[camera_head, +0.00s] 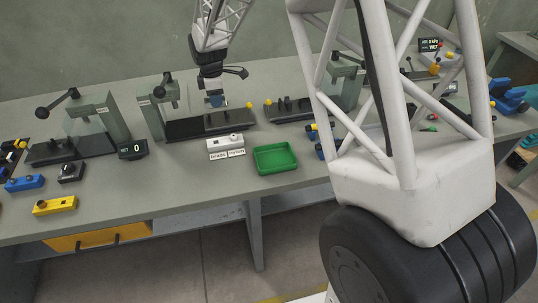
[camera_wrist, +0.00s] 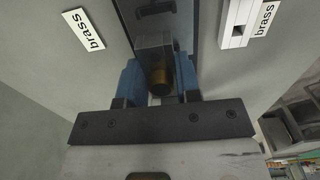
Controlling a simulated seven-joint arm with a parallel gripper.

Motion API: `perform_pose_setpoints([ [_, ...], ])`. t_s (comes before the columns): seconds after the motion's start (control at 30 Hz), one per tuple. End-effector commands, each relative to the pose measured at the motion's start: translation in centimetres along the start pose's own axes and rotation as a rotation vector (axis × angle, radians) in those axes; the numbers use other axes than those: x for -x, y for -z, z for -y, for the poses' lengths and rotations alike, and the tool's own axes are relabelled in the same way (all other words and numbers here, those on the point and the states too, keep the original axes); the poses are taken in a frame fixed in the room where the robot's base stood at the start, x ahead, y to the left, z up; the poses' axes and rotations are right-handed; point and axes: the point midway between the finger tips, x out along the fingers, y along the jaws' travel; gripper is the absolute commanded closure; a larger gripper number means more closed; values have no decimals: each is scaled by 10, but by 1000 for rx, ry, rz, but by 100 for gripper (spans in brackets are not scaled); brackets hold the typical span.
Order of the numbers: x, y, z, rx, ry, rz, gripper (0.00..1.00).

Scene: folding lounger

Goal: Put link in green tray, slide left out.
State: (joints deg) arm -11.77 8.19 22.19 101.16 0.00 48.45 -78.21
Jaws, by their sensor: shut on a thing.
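My gripper (camera_head: 215,101) is over a long black slide (camera_head: 190,130) in the middle of the bench. Its blue fingers, also seen in the wrist view (camera_wrist: 160,85), are shut on a small grey piece with a brass-coloured round part (camera_wrist: 161,72), apparently the link. Whether this piece touches the slide is unclear. The slide sticks out of its grey-green stand (camera_head: 147,118) and has a yellow knob (camera_head: 249,105) at its right end. The green tray (camera_head: 275,171) lies empty in front of the slide, to the right.
Similar stands (camera_head: 113,118) flank on both sides. Blue (camera_head: 25,183) and yellow (camera_head: 54,205) blocks and a small display (camera_head: 132,150) are at left. My arm hides part of the right bench.

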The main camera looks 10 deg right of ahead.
Motion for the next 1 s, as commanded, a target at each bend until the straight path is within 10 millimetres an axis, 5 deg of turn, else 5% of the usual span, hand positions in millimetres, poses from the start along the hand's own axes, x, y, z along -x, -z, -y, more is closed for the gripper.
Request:
perform_pose_setpoints([
  [0.47,1,-13,13,49,0,0,97],
  [0.67,4,-38,41,156,1,0,97],
  [1.0,4,-94,114,428,-1,0,97],
])
